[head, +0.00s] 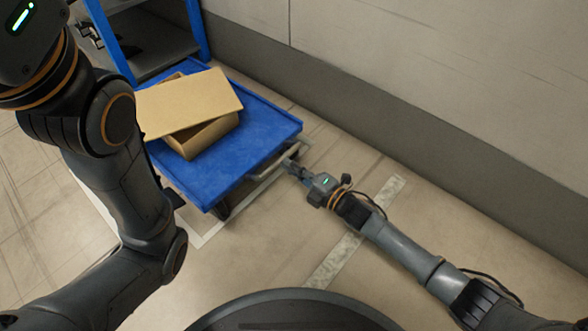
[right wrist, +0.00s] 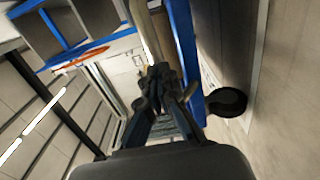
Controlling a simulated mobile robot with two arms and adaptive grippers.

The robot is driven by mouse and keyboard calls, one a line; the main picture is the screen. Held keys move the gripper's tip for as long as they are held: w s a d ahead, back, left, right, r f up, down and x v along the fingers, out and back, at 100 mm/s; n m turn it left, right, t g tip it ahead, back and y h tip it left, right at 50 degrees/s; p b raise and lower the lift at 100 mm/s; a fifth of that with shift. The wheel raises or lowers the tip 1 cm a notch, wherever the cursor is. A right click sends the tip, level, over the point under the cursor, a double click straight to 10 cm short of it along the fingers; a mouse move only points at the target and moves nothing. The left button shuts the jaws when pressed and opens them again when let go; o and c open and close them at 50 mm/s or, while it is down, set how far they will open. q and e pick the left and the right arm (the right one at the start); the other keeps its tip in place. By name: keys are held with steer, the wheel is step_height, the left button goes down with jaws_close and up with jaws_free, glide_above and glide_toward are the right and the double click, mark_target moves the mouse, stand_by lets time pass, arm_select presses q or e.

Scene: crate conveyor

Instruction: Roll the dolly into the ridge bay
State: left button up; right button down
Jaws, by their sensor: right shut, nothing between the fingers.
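The dolly (head: 265,120) is a blue flat deck with a pale handle bar (head: 268,167) along its near edge. It carries an open cardboard box with a loose lid. My right gripper (head: 291,166) is at the right end of that bar, shut with nothing between its fingers. In the right wrist view, the fingers (right wrist: 160,80) point at the dolly's blue side (right wrist: 184,60). My left arm rises on the left in the head view; its fingertips cannot be made out. No marking clearly identifies the ridge bay.
A blue-framed rack (head: 197,30) stands beyond the dolly. A grey-based wall (head: 400,125) runs along the right. Pale tape strips (head: 340,255) lie on the tiled floor. The floor in front of the dolly is clear. A dark wheel (right wrist: 226,103) shows in the right wrist view.

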mark_target(280, 159)
steer(key=b+x, duration=0.1)
steer(key=x, duration=0.3)
steer(key=p+v, duration=0.3)
steer(key=v, duration=0.6)
steer(key=shift+p, duration=0.35)
stand_by(1.0)
steer(key=shift+s+d, duration=0.15)
